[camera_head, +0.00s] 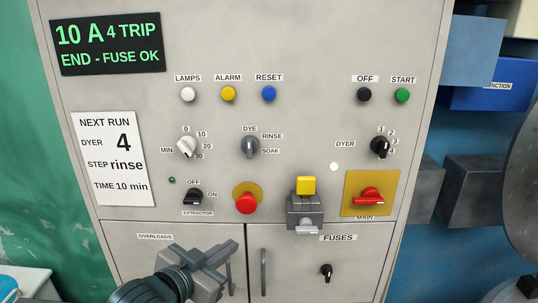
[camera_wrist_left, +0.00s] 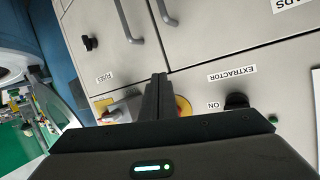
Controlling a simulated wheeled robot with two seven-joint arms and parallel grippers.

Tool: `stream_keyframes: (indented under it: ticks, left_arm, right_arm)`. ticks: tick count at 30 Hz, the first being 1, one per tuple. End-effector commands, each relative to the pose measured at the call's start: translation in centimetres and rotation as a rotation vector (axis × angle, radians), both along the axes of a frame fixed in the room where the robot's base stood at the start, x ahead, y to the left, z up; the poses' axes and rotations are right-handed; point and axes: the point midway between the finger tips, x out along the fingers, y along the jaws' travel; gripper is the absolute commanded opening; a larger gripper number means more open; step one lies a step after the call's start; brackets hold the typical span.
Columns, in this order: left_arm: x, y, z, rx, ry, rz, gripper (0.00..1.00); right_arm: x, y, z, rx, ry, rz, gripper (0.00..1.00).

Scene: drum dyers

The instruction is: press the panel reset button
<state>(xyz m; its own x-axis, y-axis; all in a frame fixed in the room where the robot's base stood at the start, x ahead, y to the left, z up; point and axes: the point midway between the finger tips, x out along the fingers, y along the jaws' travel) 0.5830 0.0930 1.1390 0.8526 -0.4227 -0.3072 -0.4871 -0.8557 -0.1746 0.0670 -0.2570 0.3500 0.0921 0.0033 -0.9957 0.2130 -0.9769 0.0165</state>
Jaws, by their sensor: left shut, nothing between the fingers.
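The blue reset button (camera_head: 269,94) sits under the RESET label in the upper row of the grey panel (camera_head: 320,50), right of the yellow alarm button (camera_head: 228,94). My left gripper (camera_head: 226,256) is shut and empty, in front of the lower cabinet doors, well below the reset button and touching no button that I can see. In the left wrist view the shut fingers (camera_wrist_left: 160,80) stand before the panel and partly hide the red mushroom button on its yellow ring (camera_wrist_left: 183,107). The reset button is not in the left wrist view. My right gripper is not in view.
A white lamps button (camera_head: 188,94) is also in the top row. The red mushroom button (camera_head: 246,203), extractor knob (camera_head: 193,196), grey box with yellow top (camera_head: 305,208) and red main switch (camera_head: 369,196) stick out lower down. Door handles (camera_head: 264,272) project below.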

Motion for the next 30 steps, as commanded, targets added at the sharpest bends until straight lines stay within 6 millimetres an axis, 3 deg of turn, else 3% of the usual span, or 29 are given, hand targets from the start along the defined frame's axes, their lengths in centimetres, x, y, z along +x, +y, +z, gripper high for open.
stream_keyframes:
  ticks: [3,14,24,30]
  left_arm:
    - [0.5,-1.1,4.3,0.002,-0.086,-0.044,0.0]
    - [0.6,-3.6,13.8,0.018,-0.273,-0.147,0.0]
    - [-1.4,-6.0,23.6,0.057,-0.474,-0.259,0.0]
    - [-3.2,-7.2,28.2,0.086,-0.57,-0.315,0.0]
  right_arm:
    - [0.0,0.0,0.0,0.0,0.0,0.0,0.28]
    - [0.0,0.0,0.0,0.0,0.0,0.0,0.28]
    - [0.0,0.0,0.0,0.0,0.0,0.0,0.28]
    - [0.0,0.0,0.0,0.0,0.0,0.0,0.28]
